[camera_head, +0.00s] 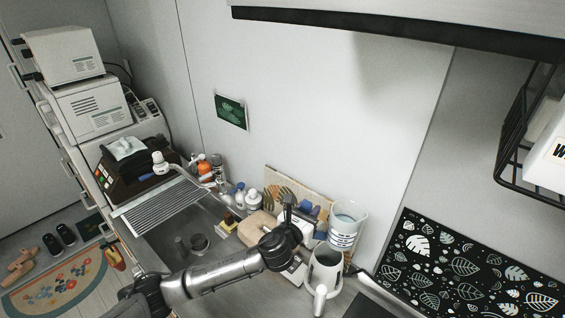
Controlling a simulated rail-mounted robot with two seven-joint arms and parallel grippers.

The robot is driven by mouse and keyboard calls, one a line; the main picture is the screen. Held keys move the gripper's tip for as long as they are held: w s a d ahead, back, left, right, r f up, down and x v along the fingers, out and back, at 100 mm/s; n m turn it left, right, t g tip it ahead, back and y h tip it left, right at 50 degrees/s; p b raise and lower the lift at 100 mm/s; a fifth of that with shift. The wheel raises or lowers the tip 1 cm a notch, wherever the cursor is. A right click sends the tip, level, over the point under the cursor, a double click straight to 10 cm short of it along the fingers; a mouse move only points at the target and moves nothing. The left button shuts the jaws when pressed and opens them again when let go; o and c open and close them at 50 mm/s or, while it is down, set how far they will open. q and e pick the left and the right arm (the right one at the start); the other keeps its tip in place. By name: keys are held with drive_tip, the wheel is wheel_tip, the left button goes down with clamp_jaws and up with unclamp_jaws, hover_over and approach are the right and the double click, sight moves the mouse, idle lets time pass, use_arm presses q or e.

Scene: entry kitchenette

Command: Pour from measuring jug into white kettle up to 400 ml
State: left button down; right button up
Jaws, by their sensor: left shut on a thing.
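The clear measuring jug (345,228) has dark printed markings and stands out just right of my left gripper (319,234), near the back wall. My left gripper is shut on the jug; its grip on the handle side is mostly hidden by the wrist. The jug looks close to upright, and I see no stream from it. The white kettle (326,268) is just in front of and below the jug, open at the top, its handle (320,298) toward the front. Its water level cannot be made out. My right gripper is not in view.
Left of the arm are a sink with a drying rack (166,203), bottles (253,199) and a sponge (228,222). A wooden board (296,190) leans at the wall.

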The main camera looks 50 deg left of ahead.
use_arm(q)
drive_tip(key=w+a+r+y+p, duration=0.1)
drive_tip(key=a, duration=0.6)
drive_tip(key=a+r+y+p, duration=0.2)
drive_tip(key=a, duration=0.5)
drive_tip(key=shift+w+a+r+n, duration=0.25)
drive_tip(key=shift+w+a+n, duration=0.05)
drive_tip(key=shift+w, duration=0.05)
